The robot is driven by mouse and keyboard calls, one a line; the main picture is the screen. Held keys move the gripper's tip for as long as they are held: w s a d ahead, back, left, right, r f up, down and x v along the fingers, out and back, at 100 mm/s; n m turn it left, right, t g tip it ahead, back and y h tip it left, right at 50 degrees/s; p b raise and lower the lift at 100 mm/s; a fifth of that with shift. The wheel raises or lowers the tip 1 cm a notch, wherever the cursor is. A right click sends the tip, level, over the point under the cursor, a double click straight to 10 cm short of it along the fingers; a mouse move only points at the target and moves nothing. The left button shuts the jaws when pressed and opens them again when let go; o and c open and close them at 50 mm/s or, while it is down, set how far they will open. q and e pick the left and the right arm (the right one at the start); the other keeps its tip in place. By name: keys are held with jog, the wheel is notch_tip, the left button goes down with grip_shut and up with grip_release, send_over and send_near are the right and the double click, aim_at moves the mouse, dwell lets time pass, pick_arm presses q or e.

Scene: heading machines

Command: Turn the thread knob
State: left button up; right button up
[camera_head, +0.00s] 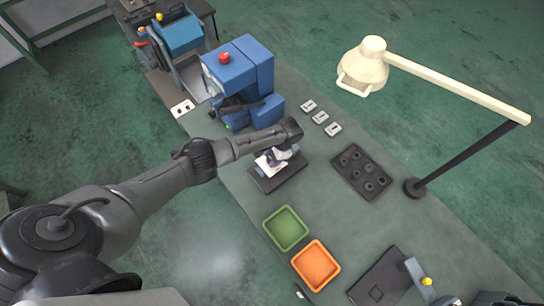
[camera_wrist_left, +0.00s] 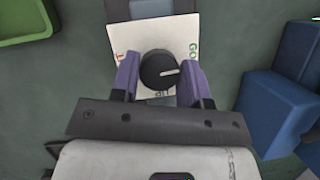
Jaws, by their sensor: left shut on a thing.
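The thread knob (camera_wrist_left: 158,70) is a round black knob with a white pointer line, on a white label plate (camera_wrist_left: 183,32) with coloured lettering. In the left wrist view the purple fingers of my left gripper (camera_wrist_left: 160,78) stand on either side of the knob and are shut on it. The pointer points to the right in that view. In the head view my left gripper (camera_head: 276,158) is over the dark base (camera_head: 282,178) of the knob's device, and the wrist hides the knob. My right gripper is not in view.
A blue machine (camera_head: 240,72) with a red button stands close behind the left wrist. A green tray (camera_head: 286,229) and an orange tray (camera_head: 316,265) lie nearer. A black block with holes (camera_head: 361,172) and a lamp (camera_head: 364,68) are on the right.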

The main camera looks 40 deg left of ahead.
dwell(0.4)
pick_arm(q)
jog(key=o, duration=0.9)
jog(key=shift+r, duration=0.1)
jog(key=b+v, duration=0.1)
jog(key=v, duration=1.2)
jog(key=shift+r+b, duration=0.3)
jog(key=shift+r, duration=0.1)
jog(key=shift+w+d, duration=0.1)
